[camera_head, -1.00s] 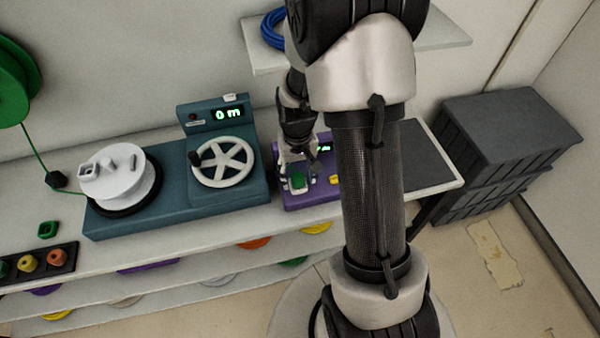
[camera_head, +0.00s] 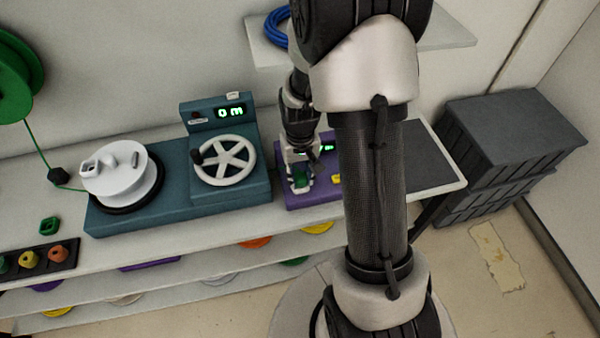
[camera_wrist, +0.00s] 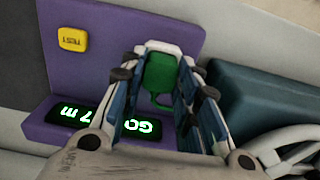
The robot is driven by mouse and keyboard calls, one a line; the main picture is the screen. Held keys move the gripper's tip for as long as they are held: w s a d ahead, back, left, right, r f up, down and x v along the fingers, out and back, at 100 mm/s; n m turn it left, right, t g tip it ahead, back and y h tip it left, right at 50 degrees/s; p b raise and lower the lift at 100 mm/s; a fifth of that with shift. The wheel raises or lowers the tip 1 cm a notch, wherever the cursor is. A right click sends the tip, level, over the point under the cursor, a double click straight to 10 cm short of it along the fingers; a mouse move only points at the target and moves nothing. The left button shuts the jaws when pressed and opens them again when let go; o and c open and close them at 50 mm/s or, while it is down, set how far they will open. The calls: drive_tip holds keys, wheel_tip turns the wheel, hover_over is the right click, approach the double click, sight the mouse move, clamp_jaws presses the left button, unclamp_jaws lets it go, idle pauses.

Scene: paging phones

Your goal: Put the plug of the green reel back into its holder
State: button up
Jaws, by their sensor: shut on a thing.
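The green reel (camera_head: 12,72) hangs at the upper left in the head view, its green cord running down through a black guide (camera_head: 59,176) towards the white drum. A green plug (camera_wrist: 161,73) shows in the wrist view, over the purple tester (camera_wrist: 115,25). My gripper (camera_wrist: 162,85) is shut on this plug, one finger on each side. In the head view my gripper (camera_head: 300,178) partly hides the plug, and my arm covers the tester's right side. A small green square piece (camera_head: 49,225), which looks like a holder, sits on the bench at left.
The teal winding machine (camera_head: 245,192), with a white drum (camera_head: 120,180) and a crank wheel (camera_head: 224,161), stands left of the tester. Its display reads 0 m; the tester's display (camera_wrist: 100,120) shows "GO" and "7 m". A peg rack (camera_head: 45,260) sits at front left.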

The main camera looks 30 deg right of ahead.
wheel_tip(320, 180, up, 19)
drive_tip(key=p, duration=1.4)
drive_tip(key=shift+f+p, duration=0.2)
drive_tip(key=shift+p, duration=0.1)
idle(0.5)
drive_tip(key=w+a, duration=0.4)
drive_tip(key=a, duration=0.6)
drive_tip(key=w+a+p, duration=0.1)
drive_tip(key=w+a, duration=0.2)
drive_tip(key=a, duration=0.7)
drive_tip(key=shift+w+a, duration=0.3)
drive_tip(key=shift+w, duration=0.05)
drive_tip(key=w+a+p, duration=0.1)
drive_tip(key=w+a, duration=0.2)
drive_tip(key=a, duration=0.7)
drive_tip(key=w+a+p, duration=0.1)
drive_tip(key=w+a, duration=0.3)
drive_tip(key=a, duration=0.6)
drive_tip(key=shift+w+a+p, duration=0.3)
drive_tip(key=shift+a+p, duration=0.05)
drive_tip(key=shift+p, duration=0.05)
